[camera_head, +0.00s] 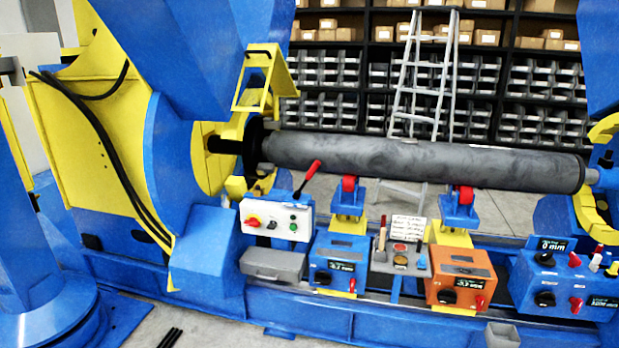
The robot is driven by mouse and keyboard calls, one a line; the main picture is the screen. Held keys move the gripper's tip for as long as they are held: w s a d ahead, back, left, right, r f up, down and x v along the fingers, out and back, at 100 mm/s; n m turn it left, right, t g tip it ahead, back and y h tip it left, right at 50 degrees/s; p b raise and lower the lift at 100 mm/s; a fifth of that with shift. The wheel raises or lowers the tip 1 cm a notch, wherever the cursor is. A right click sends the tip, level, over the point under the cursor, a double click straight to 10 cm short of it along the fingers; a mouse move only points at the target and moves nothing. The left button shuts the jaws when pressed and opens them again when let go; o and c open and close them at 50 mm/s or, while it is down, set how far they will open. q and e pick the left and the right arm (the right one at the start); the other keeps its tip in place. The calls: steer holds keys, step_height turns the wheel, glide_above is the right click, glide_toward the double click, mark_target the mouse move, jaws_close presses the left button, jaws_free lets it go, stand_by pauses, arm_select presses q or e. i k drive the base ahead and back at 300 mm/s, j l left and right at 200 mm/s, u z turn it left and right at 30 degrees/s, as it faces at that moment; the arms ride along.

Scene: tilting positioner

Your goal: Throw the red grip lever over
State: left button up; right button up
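A lever with a red grip (308,177) and a dark rod rises from the top of a white control box (277,219), left of centre. It leans up to the right, below the long grey cylinder (420,160). The box front carries a red knob on a yellow plate and small buttons. No gripper of mine shows in the head view, and nothing touches the lever.
The cylinder lies between a blue and yellow headstock (172,150) and a right-hand support, above two red-wheeled rests. A blue box (340,262), an orange box (460,278) and a blue control box (562,285) line the rail. A ladder (422,75) and shelves stand behind.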

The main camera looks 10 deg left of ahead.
mark_target(309, 177)
steer(key=i+l, duration=0.2)
steer(key=i, duration=0.3)
steer(key=i+l, duration=0.25)
steer(key=i, duration=0.25)
steer(key=i+l+u, duration=0.1)
steer(key=i, duration=0.4)
steer(key=i+l, duration=0.65)
steer(key=i, duration=0.3)
